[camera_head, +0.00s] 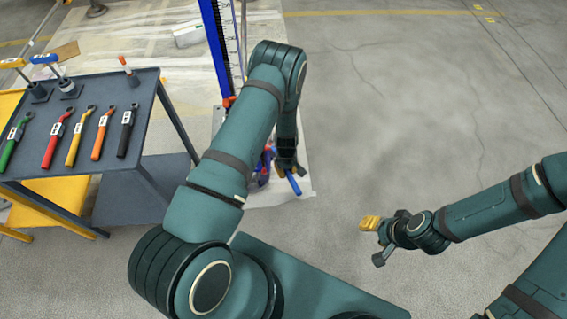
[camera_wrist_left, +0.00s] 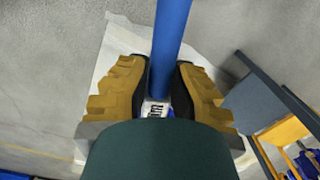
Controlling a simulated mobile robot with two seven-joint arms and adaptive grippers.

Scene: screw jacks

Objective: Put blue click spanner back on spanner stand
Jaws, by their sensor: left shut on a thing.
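The blue click spanner (camera_head: 294,184) is in my left gripper (camera_head: 287,163), low beside the blue upright in the head view. In the left wrist view, its blue handle (camera_wrist_left: 172,35) runs between the two yellow-and-black fingers of the left gripper (camera_wrist_left: 160,88), which are shut on it. A white label with dark print shows at the grip. The grey-topped table (camera_head: 88,165) at left carries green, red, yellow, orange and black spanners in a row; it appears to be the spanner stand. My right gripper (camera_head: 371,224) is at lower right, away from everything; its finger opening is unclear.
A tall blue upright with a scale (camera_head: 217,45) rises behind my left arm from a pale floor sheet. Yellow-handled (camera_head: 13,63) and blue-handled (camera_head: 45,59) tools stand at the table's back. Bare concrete lies open at right.

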